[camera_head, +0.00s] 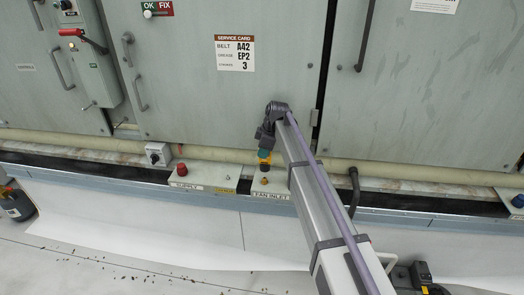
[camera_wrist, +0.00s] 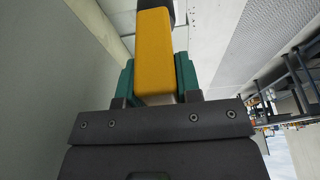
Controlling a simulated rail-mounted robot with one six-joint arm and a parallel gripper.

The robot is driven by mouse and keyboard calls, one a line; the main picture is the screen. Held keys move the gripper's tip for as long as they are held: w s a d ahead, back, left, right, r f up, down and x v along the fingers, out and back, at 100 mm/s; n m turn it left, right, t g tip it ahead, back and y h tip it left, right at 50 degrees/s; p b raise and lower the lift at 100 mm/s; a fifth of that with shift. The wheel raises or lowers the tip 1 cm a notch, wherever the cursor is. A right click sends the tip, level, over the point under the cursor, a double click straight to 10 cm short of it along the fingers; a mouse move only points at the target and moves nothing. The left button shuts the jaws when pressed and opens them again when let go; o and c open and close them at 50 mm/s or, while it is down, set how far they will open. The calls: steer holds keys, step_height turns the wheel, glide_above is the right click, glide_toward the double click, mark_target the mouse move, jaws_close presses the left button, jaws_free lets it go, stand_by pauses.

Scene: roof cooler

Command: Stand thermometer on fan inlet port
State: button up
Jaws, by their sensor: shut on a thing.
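My gripper (camera_head: 263,153) hangs low in front of the cabinet and points down, with teal fingertips. It is shut on the yellow thermometer (camera_wrist: 156,50), whose broad yellow body sits between the two teal finger pads in the wrist view. In the head view only a small yellow part of it shows at the fingertips. The fan inlet port (camera_head: 264,181) is a small brass fitting on a pale plate labelled FAN INLET (camera_head: 271,195). The gripper is just above this port. I cannot tell whether the thermometer's lower end touches it.
A red-capped port (camera_head: 182,169) stands on the supply plate (camera_head: 196,184) to the left. A pale pipe (camera_head: 215,153) runs along the cabinet base behind. A black hose (camera_head: 353,190) rises at the right. A dark container (camera_head: 17,205) stands far left. The white floor sheet (camera_head: 150,228) is mostly clear.

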mark_target(263, 164)
steer(key=shift+f+b, duration=1.85)
steer(key=shift+f, duration=0.1)
steer(key=shift+f+b, duration=1.7)
steer(key=o, duration=1.1)
steer(key=shift+o, duration=0.2)
steer(key=shift+r, duration=0.1)
